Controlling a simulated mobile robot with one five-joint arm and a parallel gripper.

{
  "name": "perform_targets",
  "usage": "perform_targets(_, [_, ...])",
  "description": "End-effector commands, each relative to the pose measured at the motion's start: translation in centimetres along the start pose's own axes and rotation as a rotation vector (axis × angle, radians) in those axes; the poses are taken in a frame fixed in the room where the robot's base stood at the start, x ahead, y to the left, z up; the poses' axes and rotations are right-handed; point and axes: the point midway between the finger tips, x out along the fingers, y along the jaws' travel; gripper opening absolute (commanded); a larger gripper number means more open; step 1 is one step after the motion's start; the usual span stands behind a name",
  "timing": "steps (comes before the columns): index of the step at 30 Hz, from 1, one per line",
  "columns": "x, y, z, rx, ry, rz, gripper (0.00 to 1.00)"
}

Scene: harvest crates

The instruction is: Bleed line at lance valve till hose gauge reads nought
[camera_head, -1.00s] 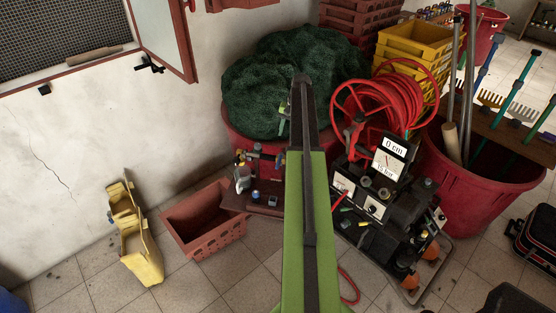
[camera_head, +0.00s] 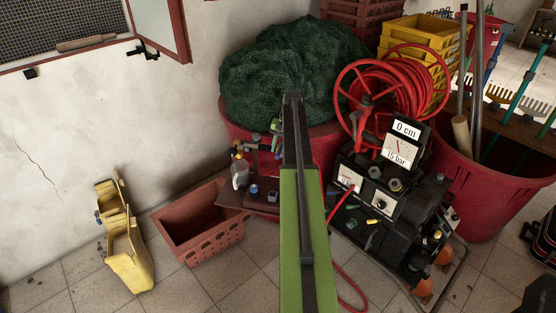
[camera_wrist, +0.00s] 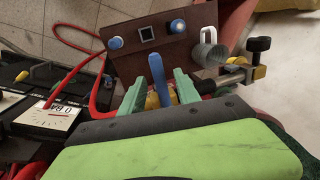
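In the wrist view my gripper (camera_wrist: 158,92) has its two green fingers apart, on either side of an upright blue lever (camera_wrist: 157,72). Gaps show beside the lever, and its lower end is hidden behind my wrist. A brass fitting with a black knob (camera_wrist: 258,45) lies right of the fingers. In the head view my arm hides most of the gripper and lever. The black machine carries a white gauge (camera_head: 397,150) marked "15 bar", under a "0 cm" sign (camera_head: 407,130); its needle is too small to read surely. A smaller white dial (camera_wrist: 48,116) shows beside the red hose (camera_wrist: 84,72).
A brown shelf (camera_wrist: 146,52) holds a grey mug (camera_wrist: 208,50) and blue-capped items close to my gripper. A red hose reel (camera_head: 438,103) and a red tub (camera_head: 490,205) stand right. A reddish crate (camera_head: 208,245) is on the floor left.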

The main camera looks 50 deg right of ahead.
Motion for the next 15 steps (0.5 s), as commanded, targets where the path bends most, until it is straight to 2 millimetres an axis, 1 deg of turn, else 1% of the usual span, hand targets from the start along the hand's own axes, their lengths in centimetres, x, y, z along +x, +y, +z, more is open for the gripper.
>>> perform_targets(1, [0.62, 0.05, -0.01, 0.0, 0.0, 0.0, 0.39])
perform_targets(8, [0.38, 0.0, -0.01, 0.001, 0.0, 0.0, 0.39])
perform_targets(11, [0.38, 0.02, -0.02, 0.001, 0.0, 0.0, 0.28])
perform_targets(15, [0.38, 0.05, -0.02, 0.001, 0.0, 0.0, 0.1])
